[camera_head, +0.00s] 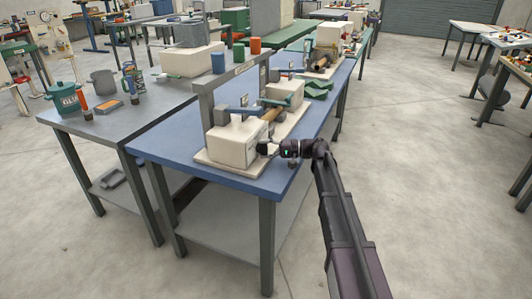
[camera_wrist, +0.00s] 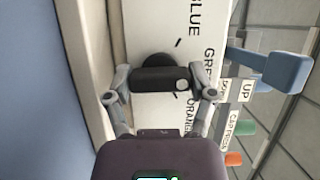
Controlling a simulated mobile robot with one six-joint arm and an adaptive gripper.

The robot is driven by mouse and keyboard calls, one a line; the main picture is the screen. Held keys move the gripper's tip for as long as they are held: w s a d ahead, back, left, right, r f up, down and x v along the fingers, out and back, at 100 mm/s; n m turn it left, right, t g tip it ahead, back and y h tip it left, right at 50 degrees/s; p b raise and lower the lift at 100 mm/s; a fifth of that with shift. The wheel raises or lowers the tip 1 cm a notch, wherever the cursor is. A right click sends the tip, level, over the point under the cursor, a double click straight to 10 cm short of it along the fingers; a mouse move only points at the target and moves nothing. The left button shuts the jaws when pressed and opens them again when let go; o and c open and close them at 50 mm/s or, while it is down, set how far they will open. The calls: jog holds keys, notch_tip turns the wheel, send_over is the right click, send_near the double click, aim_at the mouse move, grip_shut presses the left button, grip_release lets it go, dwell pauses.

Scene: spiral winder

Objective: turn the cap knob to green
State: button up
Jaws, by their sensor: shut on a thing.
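The cap knob (camera_wrist: 158,81) is a dark bar on a round base, on the white face of a cream box. A pale dot marks its right end. In the wrist view the dot lies between the "GRE…" and "ORANGE" lettering; I cannot tell exactly which label it points at. "BLUE" is above. My gripper (camera_wrist: 160,88) is shut on the knob, one finger at each end of the bar. In the head view my gripper (camera_head: 272,149) is at the right side of the cream box (camera_head: 235,142), and the knob is hidden there.
A blue lever (camera_wrist: 287,72) with an "UP" sign (camera_wrist: 245,90) stands right of the face in the wrist view. The box sits on a blue-topped table (camera_head: 150,150). Open floor (camera_head: 430,200) lies to the right.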

jog(key=shift+a, duration=0.1)
dwell(0.5)
jog(key=o, duration=1.1)
jog(key=shift+c, duration=0.2)
jog(key=d, duration=1.2)
jog(key=shift+w, duration=0.25)
